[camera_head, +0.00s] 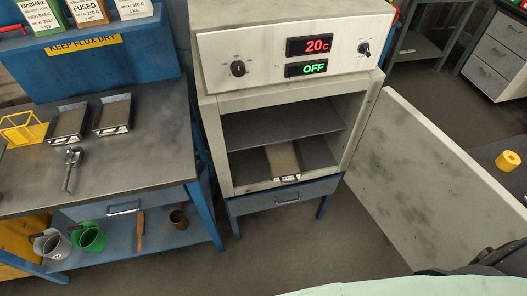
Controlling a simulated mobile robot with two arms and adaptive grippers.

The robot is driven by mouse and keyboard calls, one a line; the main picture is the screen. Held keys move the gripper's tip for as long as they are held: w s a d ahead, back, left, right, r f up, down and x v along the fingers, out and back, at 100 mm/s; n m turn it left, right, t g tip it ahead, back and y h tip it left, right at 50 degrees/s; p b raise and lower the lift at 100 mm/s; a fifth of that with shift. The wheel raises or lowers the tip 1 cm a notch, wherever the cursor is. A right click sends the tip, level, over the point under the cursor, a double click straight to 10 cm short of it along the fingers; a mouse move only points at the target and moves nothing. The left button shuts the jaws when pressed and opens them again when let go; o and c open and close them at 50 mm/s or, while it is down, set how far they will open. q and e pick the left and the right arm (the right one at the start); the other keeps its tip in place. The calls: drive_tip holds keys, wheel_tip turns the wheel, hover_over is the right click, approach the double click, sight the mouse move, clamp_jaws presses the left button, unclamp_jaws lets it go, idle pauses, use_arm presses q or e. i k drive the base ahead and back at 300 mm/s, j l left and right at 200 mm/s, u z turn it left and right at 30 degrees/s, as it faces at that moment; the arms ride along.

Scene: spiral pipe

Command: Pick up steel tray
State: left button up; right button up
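Two shallow steel trays stand side by side on the workbench, a left tray (68,122) and a right tray (113,113). Each has a bright metal rim and a grey-brown filling or floor. A third similar tray (283,159) lies inside the open oven, on its lower level, with its short end toward the door opening. My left gripper is not in view. A dark part (490,265) at the lower right edge looks like my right arm or gripper; its fingers cannot be made out, and it is far from all the trays.
The oven (293,45) reads 20c and OFF, and its door (430,175) stands wide open to the right. A metal tool (70,167) and a yellow holder (22,129) are on the bench (140,155). Buckets (88,237) stand below. The floor before the oven is clear.

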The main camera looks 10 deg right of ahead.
sight(284, 163)
drive_tip(key=i+j+z, duration=0.15)
drive_tip(key=z, duration=0.25)
drive_tip(key=j+z, duration=0.25)
drive_tip(key=z, duration=0.15)
drive_tip(key=i+j+z, duration=0.1)
drive_tip(key=j+z, duration=0.25)
